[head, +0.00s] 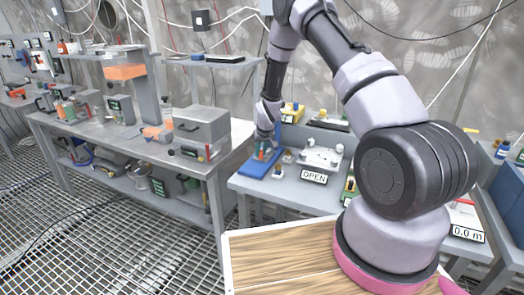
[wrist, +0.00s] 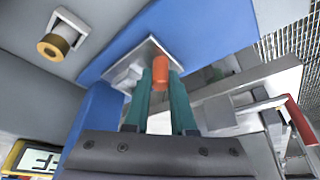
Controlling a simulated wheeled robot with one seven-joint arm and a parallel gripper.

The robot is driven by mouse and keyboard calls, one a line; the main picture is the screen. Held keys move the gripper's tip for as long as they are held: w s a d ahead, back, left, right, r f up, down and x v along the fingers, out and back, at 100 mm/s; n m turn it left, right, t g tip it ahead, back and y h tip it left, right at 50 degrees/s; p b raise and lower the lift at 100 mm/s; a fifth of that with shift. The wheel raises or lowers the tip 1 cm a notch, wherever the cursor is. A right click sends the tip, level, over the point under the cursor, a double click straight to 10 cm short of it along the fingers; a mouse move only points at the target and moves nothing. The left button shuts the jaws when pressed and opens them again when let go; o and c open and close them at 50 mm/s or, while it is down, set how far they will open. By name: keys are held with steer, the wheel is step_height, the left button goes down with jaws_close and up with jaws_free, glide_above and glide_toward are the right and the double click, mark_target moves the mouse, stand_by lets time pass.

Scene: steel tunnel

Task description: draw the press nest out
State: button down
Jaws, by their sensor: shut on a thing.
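My gripper (wrist: 161,88) has its two teal fingers closed around an orange knob (wrist: 160,68) in the wrist view. The knob stands in front of a pale metal piece (wrist: 128,74), which looks like the press nest, on a blue base (wrist: 215,30). The fingers hide part of the nest, so I cannot tell how far out it sits. In the head view my gripper (head: 264,148) is down at the blue base (head: 258,168), at the left of the grey bench. The knob is too small there to make out clearly.
An OPEN sign (head: 314,177) stands before a white fixture (head: 321,155), right of the blue base. A grey metal frame and a red-ended lever (wrist: 298,118) are close on the right in the wrist view. A brass-ended cylinder (wrist: 60,38) is at upper left.

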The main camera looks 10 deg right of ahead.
steer(key=s+a, duration=0.1)
steer(key=s, duration=0.1)
steer(key=s+a, duration=0.2)
steer(key=s, duration=0.1)
steer(key=s+a, duration=0.2)
steer(key=shift+s+a, duration=0.1)
steer(key=shift+s, duration=0.05)
steer(key=c, duration=0.7)
jaws_free()
steer(key=shift+c, duration=0.2)
steer(key=shift+r, duration=0.1)
steer(key=v, duration=1)
steer(key=shift+s+r, duration=0.2)
steer(key=shift+r, duration=0.05)
